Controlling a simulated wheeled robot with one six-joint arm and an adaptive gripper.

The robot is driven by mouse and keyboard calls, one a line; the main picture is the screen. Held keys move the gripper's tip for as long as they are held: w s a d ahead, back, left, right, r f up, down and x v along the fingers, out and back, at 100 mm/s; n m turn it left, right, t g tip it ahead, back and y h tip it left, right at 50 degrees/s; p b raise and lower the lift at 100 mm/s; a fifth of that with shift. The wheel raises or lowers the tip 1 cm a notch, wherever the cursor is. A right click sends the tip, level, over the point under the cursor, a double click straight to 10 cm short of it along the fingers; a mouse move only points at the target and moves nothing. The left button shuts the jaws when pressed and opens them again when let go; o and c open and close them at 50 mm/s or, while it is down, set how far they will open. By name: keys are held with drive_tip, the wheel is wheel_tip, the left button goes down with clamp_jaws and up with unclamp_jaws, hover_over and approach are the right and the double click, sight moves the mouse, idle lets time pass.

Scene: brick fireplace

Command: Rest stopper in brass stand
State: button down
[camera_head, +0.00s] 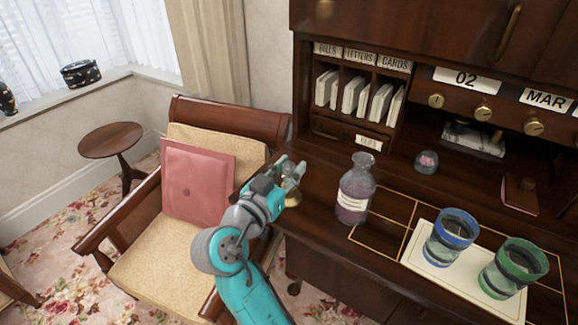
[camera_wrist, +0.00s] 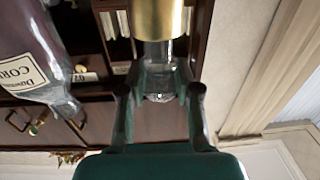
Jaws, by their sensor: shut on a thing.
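The clear glass stopper (camera_wrist: 160,92) is between the fingers of my gripper (camera_head: 290,170), which is shut on it. The brass stand (camera_wrist: 158,18) shows as a gold cylinder at the top of the wrist view, in line with the stopper and apparently meeting its glass. In the head view the brass stand (camera_head: 291,198) is small, at the desk's left edge just below my fingers. I cannot tell whether the stopper bears on the stand. The glass bottle (camera_head: 355,190) with a label stands to the right of my gripper, its neck open.
Blue (camera_head: 451,238) and green (camera_head: 510,268) glasses stand on a cream tray (camera_head: 420,262) at right. A glass dome (camera_head: 427,162) sits farther back. Letter pigeonholes (camera_head: 362,80) rise behind. A chair with a pink cushion (camera_head: 197,182) is left of the desk.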

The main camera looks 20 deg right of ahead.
drive_tip(key=shift+f, duration=0.9)
drive_tip(key=c, duration=0.7)
unclamp_jaws()
drive_tip(key=v, duration=1.2)
drive_tip(key=shift+a, duration=0.15)
